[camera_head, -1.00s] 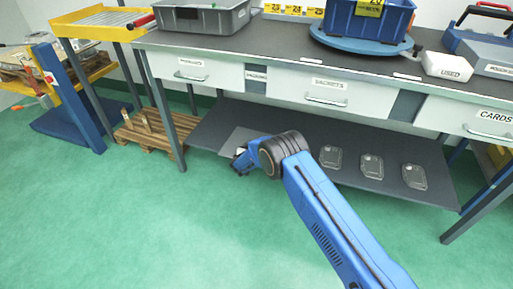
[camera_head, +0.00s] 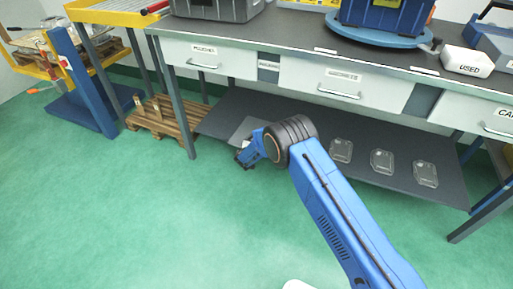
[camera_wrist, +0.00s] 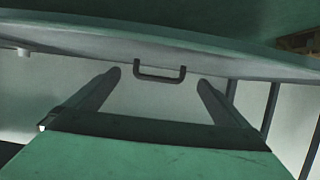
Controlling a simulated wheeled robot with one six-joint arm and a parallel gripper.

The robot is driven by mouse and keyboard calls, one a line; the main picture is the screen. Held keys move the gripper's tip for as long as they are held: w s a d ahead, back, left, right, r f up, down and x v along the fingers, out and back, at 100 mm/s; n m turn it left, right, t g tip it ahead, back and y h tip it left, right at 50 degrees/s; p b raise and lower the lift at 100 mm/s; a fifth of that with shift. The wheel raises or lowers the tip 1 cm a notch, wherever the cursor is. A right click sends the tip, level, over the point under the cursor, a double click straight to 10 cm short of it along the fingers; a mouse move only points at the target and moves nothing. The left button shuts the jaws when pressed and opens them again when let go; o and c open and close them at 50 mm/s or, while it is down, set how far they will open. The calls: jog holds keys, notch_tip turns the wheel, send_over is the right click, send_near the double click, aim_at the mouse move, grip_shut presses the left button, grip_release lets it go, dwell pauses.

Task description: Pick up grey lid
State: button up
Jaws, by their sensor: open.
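A flat grey plate (camera_head: 245,129), which looks like the grey lid, lies at the left end of the low shelf under the workbench. My arm partly covers it in the head view. My gripper (camera_head: 243,157) is just in front of it, low by the shelf's front edge. In the wrist view my gripper (camera_wrist: 158,79) has its two dark fingers wide apart and empty. A dark U-shaped handle (camera_wrist: 160,75) shows between the fingertips, against a grey surface. I cannot tell whether it belongs to the lid, and no contact is visible.
Three clear-looking trays (camera_head: 382,162) sit on the right part of the low shelf (camera_head: 300,139). Bench drawers (camera_head: 340,90) hang above it. A wooden pallet (camera_head: 170,119) stands left of the bench. The green floor (camera_head: 140,210) in front is clear.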

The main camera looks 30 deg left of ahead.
jog(key=v, duration=1.2)
jog(key=shift+s+r, duration=0.2)
jog(key=shift+s, duration=0.1)
jog(key=shift+d, duration=0.1)
